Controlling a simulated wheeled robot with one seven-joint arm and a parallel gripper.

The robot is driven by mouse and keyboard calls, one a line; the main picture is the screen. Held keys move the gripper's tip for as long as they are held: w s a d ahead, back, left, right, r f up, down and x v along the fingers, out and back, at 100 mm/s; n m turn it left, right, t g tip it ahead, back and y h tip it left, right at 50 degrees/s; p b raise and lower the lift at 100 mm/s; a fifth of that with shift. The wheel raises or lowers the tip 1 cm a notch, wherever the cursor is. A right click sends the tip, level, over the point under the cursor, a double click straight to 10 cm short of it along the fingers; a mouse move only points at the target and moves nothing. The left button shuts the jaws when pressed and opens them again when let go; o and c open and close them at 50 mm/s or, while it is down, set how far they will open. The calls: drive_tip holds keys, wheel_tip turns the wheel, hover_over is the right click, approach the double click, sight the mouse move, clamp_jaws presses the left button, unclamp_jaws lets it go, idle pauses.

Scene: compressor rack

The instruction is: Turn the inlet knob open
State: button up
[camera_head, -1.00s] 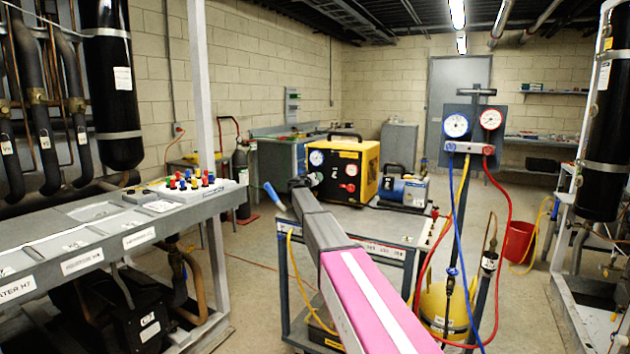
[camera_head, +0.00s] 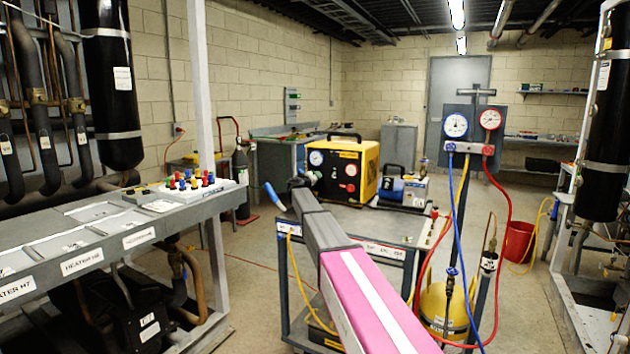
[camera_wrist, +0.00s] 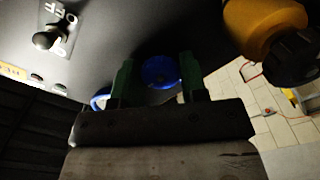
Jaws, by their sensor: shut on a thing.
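The yellow machine (camera_head: 366,163) stands on the grey cart, with a blue gauge, a red gauge and a red knob (camera_head: 350,187) on its front. My gripper (camera_head: 309,181) is at the left side of its front panel, seen from behind my arm. In the wrist view, a round blue knob (camera_wrist: 160,71) sits on a dark panel between the two green fingers of my gripper (camera_wrist: 158,80). The fingers are shut on the knob, one at each side. My gripper hides this knob in the head view. The knob's turn position cannot be told.
A black switch (camera_wrist: 47,40) marked OFF is at the upper left of the wrist view. A yellow part with a black end (camera_wrist: 268,28) is at the upper right. A blue pump (camera_head: 403,190) stands right of the machine. Hoses hang from the gauge stand (camera_head: 475,125) further right.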

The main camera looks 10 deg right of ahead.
drive_tip(key=o, duration=0.9)
drive_tip(key=shift+s+a, duration=0.1)
drive_tip(key=v, duration=1)
drive_tip(key=shift+s+a, duration=0.15)
drive_tip(key=shift+s, duration=0.1)
